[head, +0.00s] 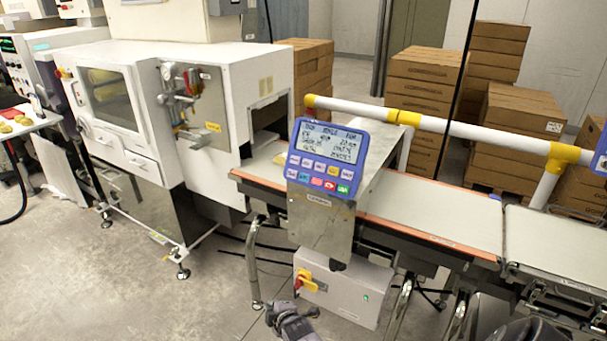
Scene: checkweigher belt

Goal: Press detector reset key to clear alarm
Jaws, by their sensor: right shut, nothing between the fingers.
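The blue control panel (326,157) stands on a metal post beside the belt. Its screen (325,142) shows several lines of dark text, too small to read surely. Below are white keys, a yellow key (333,171), blue and pink keys, a red key (329,184) and a green key (343,188). I cannot tell from the labels which one is the reset key. My right gripper (290,311) is at the bottom edge, low in front of the panel post, well below the keys. It is shut and empty, touching nothing visible. My left gripper is out of view.
The belt (430,217) runs right from the white machine (190,115). A grey box (344,288) with a red-yellow switch (306,281) sits under the panel. A white and yellow rail (470,134) crosses behind. Cartons (424,70) stand at the back. Floor at left is clear.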

